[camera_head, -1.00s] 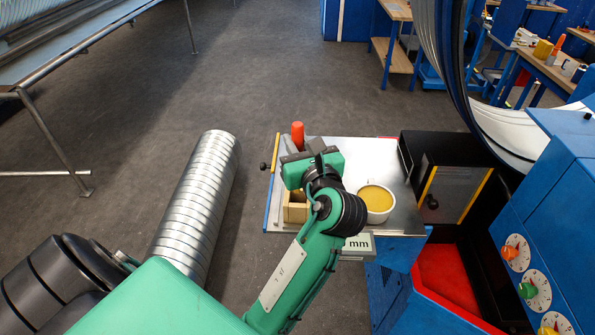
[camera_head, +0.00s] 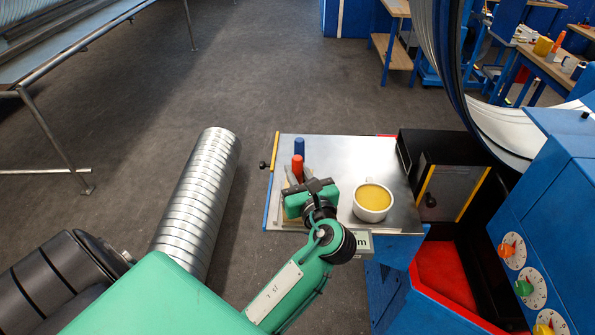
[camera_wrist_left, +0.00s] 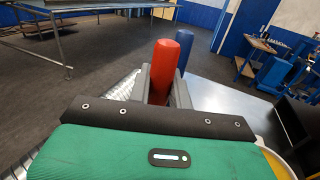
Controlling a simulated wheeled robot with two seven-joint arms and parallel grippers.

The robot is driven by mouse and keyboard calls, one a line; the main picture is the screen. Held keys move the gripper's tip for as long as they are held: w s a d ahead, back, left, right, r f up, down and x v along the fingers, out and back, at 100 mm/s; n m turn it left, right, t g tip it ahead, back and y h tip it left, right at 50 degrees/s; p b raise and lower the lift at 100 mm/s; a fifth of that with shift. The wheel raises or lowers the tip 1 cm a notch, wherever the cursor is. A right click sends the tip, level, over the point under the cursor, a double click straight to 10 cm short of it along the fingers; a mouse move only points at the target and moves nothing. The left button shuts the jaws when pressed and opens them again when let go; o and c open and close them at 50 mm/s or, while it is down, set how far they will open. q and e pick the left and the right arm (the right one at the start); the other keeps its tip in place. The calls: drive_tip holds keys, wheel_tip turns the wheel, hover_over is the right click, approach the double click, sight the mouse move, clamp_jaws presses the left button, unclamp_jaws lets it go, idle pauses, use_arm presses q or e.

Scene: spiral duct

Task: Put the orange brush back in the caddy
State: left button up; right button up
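The orange brush's handle (camera_head: 298,168) stands upright between the grey fingers of my left gripper (camera_head: 299,179). In the left wrist view the orange handle (camera_wrist_left: 163,66) rises between the two fingers (camera_wrist_left: 160,88), with its lower end hidden by the gripper. The fingers appear shut on it. A blue handle (camera_head: 299,147) stands upright just behind it. It also shows in the wrist view (camera_wrist_left: 184,48). The wooden caddy is almost entirely hidden behind my left gripper, so I cannot tell whether the brush is inside it. My right gripper is not in view.
A metal-topped table (camera_head: 345,155) carries a white cup with yellow contents (camera_head: 373,201), right of my left gripper. A black box (camera_head: 455,190) and blue machine with dials (camera_head: 535,265) stand farther right. A spiral duct (camera_head: 200,195) lies left of the table.

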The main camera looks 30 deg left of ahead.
use_arm(q)
drive_tip(key=o, duration=0.4)
drive_tip(key=shift+o, duration=0.2)
drive_tip(key=shift+s+d, duration=0.15)
drive_tip(key=shift+d, duration=0.05)
drive_tip(key=b+v, duration=0.4)
drive_tip(key=v, duration=0.7)
drive_tip(key=shift+s+d+r, duration=0.15)
drive_tip(key=shift+d, duration=0.05)
